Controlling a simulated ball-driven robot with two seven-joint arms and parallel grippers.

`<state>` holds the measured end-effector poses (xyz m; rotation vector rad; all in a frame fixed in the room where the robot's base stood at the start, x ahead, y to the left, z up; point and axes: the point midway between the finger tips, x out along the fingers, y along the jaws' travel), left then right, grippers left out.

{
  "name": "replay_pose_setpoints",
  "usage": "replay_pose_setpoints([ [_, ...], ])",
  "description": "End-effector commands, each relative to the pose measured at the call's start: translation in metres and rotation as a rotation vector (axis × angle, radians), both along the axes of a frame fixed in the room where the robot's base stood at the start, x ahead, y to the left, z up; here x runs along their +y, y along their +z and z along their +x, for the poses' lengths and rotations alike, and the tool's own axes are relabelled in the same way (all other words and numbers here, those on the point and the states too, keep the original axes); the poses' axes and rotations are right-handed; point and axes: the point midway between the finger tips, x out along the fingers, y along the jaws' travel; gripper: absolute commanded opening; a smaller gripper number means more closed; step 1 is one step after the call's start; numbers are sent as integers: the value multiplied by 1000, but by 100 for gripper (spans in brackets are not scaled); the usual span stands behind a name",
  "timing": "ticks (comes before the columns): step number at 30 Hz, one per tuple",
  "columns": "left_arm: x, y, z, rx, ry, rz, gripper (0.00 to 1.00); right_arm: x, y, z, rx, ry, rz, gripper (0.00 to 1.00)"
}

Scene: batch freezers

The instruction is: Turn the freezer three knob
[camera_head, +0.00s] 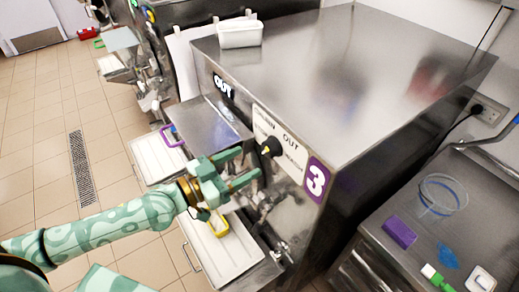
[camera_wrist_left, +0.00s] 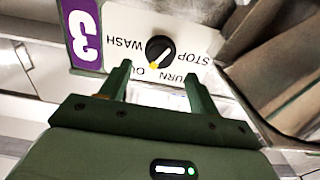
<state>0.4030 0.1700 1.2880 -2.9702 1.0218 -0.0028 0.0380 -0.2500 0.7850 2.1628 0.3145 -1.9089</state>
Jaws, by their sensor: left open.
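Freezer three (camera_head: 340,75) is a steel cabinet with a purple "3" label on its front corner. Its knob (camera_head: 270,147) is black and round, on a white plate (camera_head: 292,150) marked CHURN, OUT, WASH and STOP. In the left wrist view the knob (camera_wrist_left: 160,50) has a pale line with a yellow tip, pointing down-left towards OUT. My left gripper (camera_head: 257,162) is open in front of the plate. In the wrist view its fingertips (camera_wrist_left: 157,76) lie below the knob, one on each side; I see no contact. My right gripper is not in view.
A white tub (camera_head: 240,33) stands on the freezer top. A spout and taps sit below the plate, over a tray with a yellow-handled tool (camera_head: 217,226). A side counter (camera_head: 470,205) at right holds a clear container and a purple sponge (camera_head: 399,232). Floor is clear at left.

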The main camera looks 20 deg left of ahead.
Motion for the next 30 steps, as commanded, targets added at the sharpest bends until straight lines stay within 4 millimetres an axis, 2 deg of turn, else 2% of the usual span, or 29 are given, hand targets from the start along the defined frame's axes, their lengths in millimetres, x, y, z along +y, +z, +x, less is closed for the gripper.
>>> replay_pose_setpoints([
  [3, -16, 3, 21, -3, 2, -3, 62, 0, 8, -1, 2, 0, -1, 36],
  [8, -29, 1, 38, -2, 1, -1, 62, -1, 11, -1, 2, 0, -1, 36],
  [20, -34, -1, 44, 1, 0, 1, 62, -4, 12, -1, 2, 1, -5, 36],
  [24, -34, -1, 44, 1, 0, 1, 23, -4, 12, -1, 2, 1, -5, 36],
  [25, -34, -1, 44, 1, 0, 1, 18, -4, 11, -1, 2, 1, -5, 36],
  [30, -34, 0, 44, 2, 1, -1, 18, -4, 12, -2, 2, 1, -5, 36],
])
